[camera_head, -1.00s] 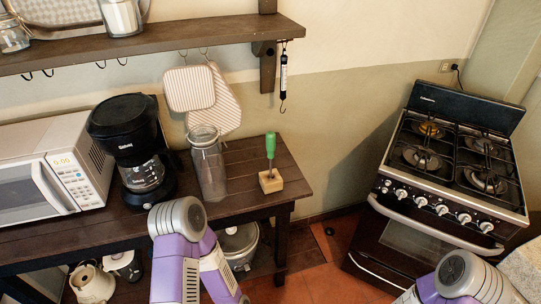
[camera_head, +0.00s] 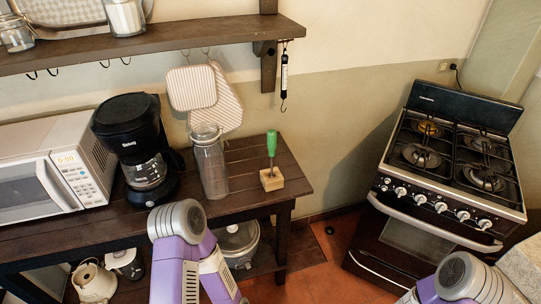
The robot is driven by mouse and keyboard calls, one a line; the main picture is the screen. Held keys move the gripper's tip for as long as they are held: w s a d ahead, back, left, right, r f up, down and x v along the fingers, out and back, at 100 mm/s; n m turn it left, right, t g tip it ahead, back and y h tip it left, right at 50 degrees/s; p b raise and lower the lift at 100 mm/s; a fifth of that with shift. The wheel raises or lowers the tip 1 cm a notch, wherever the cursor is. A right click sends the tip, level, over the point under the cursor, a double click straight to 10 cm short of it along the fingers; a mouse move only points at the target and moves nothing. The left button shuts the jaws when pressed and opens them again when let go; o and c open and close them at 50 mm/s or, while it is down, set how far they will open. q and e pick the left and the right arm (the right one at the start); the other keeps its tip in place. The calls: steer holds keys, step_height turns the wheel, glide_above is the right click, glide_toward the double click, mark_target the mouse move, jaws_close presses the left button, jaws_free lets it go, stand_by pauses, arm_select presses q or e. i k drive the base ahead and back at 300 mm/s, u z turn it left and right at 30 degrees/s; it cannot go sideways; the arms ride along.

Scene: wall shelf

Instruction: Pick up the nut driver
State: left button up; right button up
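The nut driver (camera_head: 271,146) has a green handle and stands upright in a small wooden block (camera_head: 272,180) near the right end of the dark wooden table. My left arm comes in at the bottom centre and my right arm at the bottom right. Only purple and grey arm links show, and both grippers are out of the picture. Nothing of mine touches the nut driver or its block.
A glass jar (camera_head: 209,163) stands just left of the block. A coffee maker (camera_head: 136,150) and a microwave (camera_head: 58,165) stand further left on the table (camera_head: 236,203). A wall shelf (camera_head: 150,42) with hooks is above. A stove (camera_head: 445,170) stands at the right.

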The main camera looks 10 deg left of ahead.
mark_target(272, 134)
steer(key=k, duration=1.25)
steer(key=u, duration=0.5)
steer(key=i, duration=1.7)
steer(key=z, duration=0.9)
